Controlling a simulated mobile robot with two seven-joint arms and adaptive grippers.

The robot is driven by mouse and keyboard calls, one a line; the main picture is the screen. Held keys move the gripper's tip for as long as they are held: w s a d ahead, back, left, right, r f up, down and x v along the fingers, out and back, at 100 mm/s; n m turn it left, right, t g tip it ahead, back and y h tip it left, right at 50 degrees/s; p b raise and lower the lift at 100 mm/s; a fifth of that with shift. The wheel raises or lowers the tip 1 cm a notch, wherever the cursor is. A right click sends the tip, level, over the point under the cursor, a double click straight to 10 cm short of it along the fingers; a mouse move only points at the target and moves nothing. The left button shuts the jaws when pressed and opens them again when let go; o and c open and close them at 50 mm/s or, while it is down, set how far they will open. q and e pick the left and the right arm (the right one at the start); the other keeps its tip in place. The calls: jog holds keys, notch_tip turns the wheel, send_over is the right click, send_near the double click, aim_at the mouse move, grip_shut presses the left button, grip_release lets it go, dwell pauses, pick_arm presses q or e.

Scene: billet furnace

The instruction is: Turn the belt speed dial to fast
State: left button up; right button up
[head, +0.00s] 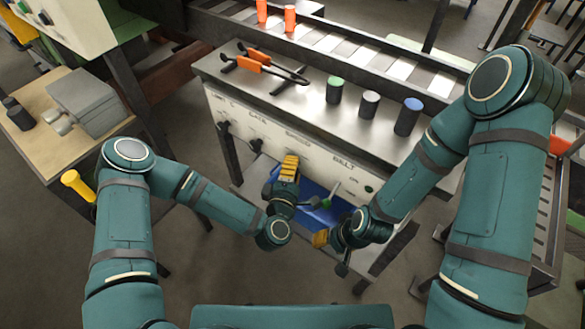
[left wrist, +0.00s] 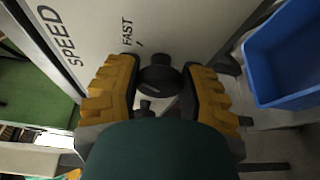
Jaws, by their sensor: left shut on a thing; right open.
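The black belt speed dial (left wrist: 158,78) sits on the pale front panel (left wrist: 100,28), between my left gripper's yellow finger pads in the left wrist view. The printed words SPEED and FAST, with a small tick by FAST, are above and left of it. The dial's exact setting is hard to read. My left gripper (left wrist: 158,92) is shut on the dial; in the head view the left gripper (head: 289,165) covers it, below the SPEED label. My right gripper (head: 325,237) is open and empty, low in front of the bench, apart from the panel.
A blue bin (left wrist: 290,60) is right of the dial. Other knobs (head: 223,126) are further left on the panel. A side table (head: 60,150) is at left.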

pick_arm(q)
jog(key=o, duration=1.2)
jog(key=v, duration=1.2)
notch_tip(320, 180, down, 11)
jog(key=s+a+m+g+h, duration=0.2)
jog(key=m+g, duration=0.9)
jog(key=m, duration=0.2)
jog(key=s+a+g, duration=0.1)
jog(key=s+a+m+g+y, duration=0.1)
jog(key=a, duration=0.1)
jog(key=s+a+g+y, duration=0.1)
jog(key=a+g, duration=0.1)
jog(key=shift+s+a+r, duration=0.25)
jog(key=shift+s+r, duration=0.05)
jog(key=shift+s, duration=0.05)
